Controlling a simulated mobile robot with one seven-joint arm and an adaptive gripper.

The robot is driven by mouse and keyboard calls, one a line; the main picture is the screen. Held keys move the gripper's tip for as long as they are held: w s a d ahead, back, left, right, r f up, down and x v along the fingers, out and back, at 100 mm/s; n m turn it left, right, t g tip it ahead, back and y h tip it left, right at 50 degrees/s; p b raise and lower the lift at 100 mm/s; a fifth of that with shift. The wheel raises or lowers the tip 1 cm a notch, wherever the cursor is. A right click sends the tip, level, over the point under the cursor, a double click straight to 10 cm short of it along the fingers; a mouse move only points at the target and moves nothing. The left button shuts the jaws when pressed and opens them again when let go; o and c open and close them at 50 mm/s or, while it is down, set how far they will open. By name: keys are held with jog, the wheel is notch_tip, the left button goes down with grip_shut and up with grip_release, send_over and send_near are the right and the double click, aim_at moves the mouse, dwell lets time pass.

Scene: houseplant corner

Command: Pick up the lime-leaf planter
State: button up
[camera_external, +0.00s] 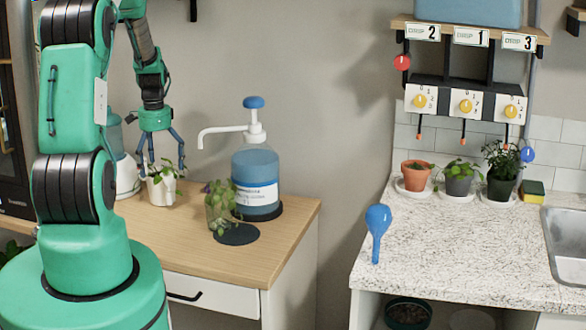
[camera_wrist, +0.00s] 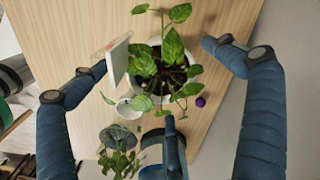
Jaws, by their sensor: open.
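A white pot (camera_external: 160,191) with a leafy plant stands on the wooden cabinet top, under my gripper (camera_external: 162,167). It is the likely lime-leaf planter, though no label on it is readable. In the wrist view the pot (camera_wrist: 154,42) sits between my spread fingers, its light-green mottled leaves spilling over the rim. My gripper (camera_wrist: 157,82) is open, with blue fingers around the plant and nothing held. A white tag-like plate stands at the pot's left edge in the wrist view. Whether any finger touches the pot cannot be told.
A glass jar with a cutting (camera_external: 217,210) and a blue pump bottle (camera_external: 256,180) stand close on the right. A dark round mat (camera_external: 236,235) lies in front. A small purple ball (camera_wrist: 200,102) lies near the pot. Potted plants stand on the separate right counter (camera_external: 440,240).

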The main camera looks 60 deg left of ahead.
aim_at(161, 179)
jog(key=shift+w+d+f+b, duration=0.15)
jog(key=shift+f+b, duration=0.2)
jog(key=shift+f, duration=0.95)
jog(key=shift+s+d+f+b, duration=0.1)
jog(key=shift+f+b, duration=0.2)
jog(key=shift+f, duration=0.95)
jog(key=c, duration=1.9)
jog(key=shift+o, duration=0.2)
jog(key=shift+r, duration=0.15)
jog(key=shift+r, duration=0.5)
jog(key=r, duration=0.1)
jog(key=r+p, duration=0.1)
jog(key=shift+d+r, duration=0.3)
jog(key=s+d+r+p, duration=0.1)
jog(key=s+d+p, duration=0.1)
jog(key=s+d, duration=0.5)
jog(key=d, duration=0.6)
jog(key=shift+s+d, duration=0.15)
jog(key=shift+d, duration=0.15)
jog(key=shift+r, duration=0.1)
